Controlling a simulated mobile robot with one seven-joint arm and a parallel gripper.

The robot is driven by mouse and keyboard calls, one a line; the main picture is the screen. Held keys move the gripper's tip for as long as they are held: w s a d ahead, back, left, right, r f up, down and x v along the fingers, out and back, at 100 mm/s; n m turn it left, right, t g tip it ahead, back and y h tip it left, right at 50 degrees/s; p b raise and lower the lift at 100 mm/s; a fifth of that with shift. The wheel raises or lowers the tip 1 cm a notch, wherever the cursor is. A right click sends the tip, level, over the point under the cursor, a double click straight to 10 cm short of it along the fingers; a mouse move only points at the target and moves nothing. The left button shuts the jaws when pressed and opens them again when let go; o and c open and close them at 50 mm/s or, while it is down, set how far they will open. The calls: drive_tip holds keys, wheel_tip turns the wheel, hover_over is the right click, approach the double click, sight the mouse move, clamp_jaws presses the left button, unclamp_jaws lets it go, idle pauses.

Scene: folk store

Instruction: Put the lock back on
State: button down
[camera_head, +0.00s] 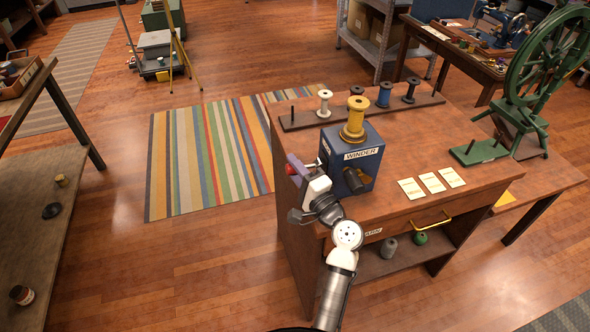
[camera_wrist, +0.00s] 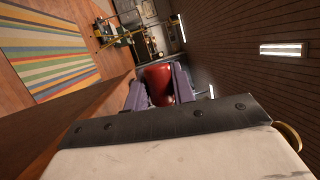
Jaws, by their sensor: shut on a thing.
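The blue winder (camera_head: 353,165) stands on the wooden workbench, with a yellow spool (camera_head: 355,117) upright on top. A dark round part is on its front face. My gripper (camera_head: 299,166) is at the winder's left side, near the bench's left edge. Its purple jaws are shut on a red rounded thing (camera_wrist: 157,84), seen between them in the wrist view. A bit of red (camera_head: 291,169) also shows at the jaws in the head view. I cannot tell whether this is the lock, or whether it touches the winder.
Behind the winder, a dark rack (camera_head: 308,118) holds several spools, with an empty peg at its left. Paper cards (camera_head: 431,183) lie to the right. A green spinning wheel (camera_head: 545,60) stands at the right. Open floor and a striped rug (camera_head: 205,155) lie to the left.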

drive_tip(key=shift+w+d+r+m+t+h+p, duration=0.1)
drive_tip(key=shift+r+m+t+h+p, duration=0.2)
drive_tip(key=shift+m, duration=0.5)
drive_tip(key=shift+s+d+r+m+t+h+p, duration=0.1)
drive_tip(key=shift+r+m+t, duration=0.3)
drive_tip(key=shift+m, duration=0.4)
drive_tip(key=shift+w+d+r+m+t+h+p, duration=0.15)
drive_tip(key=shift+r+m, duration=0.25)
drive_tip(key=shift+m, duration=0.4)
drive_tip(key=c, duration=1.2)
unclamp_jaws()
drive_tip(key=shift+o, duration=0.2)
drive_tip(key=b+v, duration=0.5)
drive_tip(key=v, duration=0.8)
drive_tip(key=shift+f, duration=0.25)
drive_tip(key=shift+s+d, duration=0.15)
drive_tip(key=shift+s, duration=0.2)
